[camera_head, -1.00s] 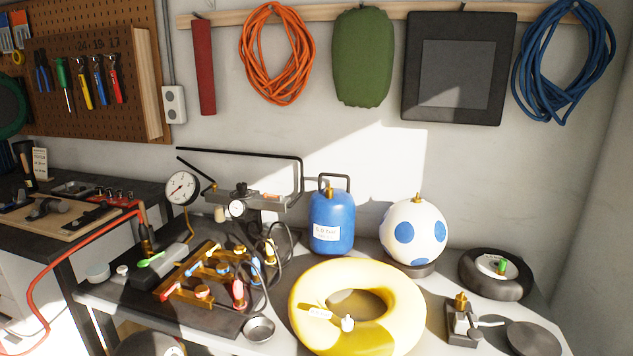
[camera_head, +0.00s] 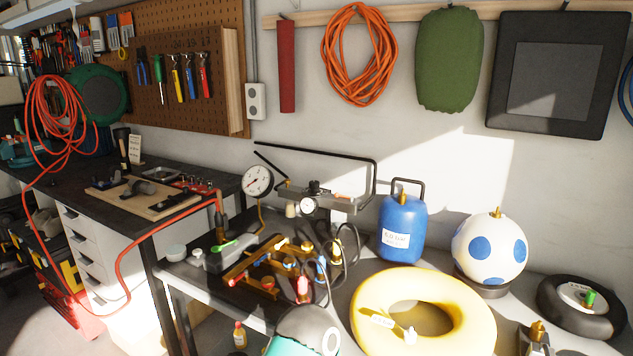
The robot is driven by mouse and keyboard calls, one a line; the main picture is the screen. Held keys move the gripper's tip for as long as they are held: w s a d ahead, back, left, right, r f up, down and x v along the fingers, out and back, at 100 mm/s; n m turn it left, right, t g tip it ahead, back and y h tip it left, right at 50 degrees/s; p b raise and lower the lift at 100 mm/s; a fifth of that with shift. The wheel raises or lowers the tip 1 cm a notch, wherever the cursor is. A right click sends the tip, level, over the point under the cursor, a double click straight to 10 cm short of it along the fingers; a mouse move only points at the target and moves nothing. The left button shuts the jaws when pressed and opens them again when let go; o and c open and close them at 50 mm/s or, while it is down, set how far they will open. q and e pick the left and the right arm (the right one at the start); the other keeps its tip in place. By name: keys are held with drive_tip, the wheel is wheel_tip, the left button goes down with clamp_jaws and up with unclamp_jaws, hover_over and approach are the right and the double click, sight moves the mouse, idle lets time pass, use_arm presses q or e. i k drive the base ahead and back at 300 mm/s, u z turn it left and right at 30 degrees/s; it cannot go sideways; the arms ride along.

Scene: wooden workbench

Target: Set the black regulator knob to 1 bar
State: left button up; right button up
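A small black knob (camera_head: 314,186), which looks like the regulator knob, sits on top of a grey metal unit on the bench, below a bent black tube. A small round white gauge (camera_head: 307,206) is on the front of this unit. The knob's markings and both gauges' readings are too small to read. Neither gripper shows. A rounded grey and teal part at the bottom edge looks like one of my arm links.
A brass manifold (camera_head: 265,262) with coloured fittings and dark hoses lies in front of the regulator. A blue tank (camera_head: 401,228), a yellow ring (camera_head: 370,312), a blue-spotted ball (camera_head: 490,248) and a small tyre (camera_head: 582,304) crowd the right. A red hose (camera_head: 130,250) hangs at left.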

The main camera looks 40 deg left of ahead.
sight(314, 185)
drive_tip(key=u, duration=0.3)
drive_tip(key=k, duration=1.35)
drive_tip(key=u, duration=1.25)
drive_tip(key=i, duration=1)
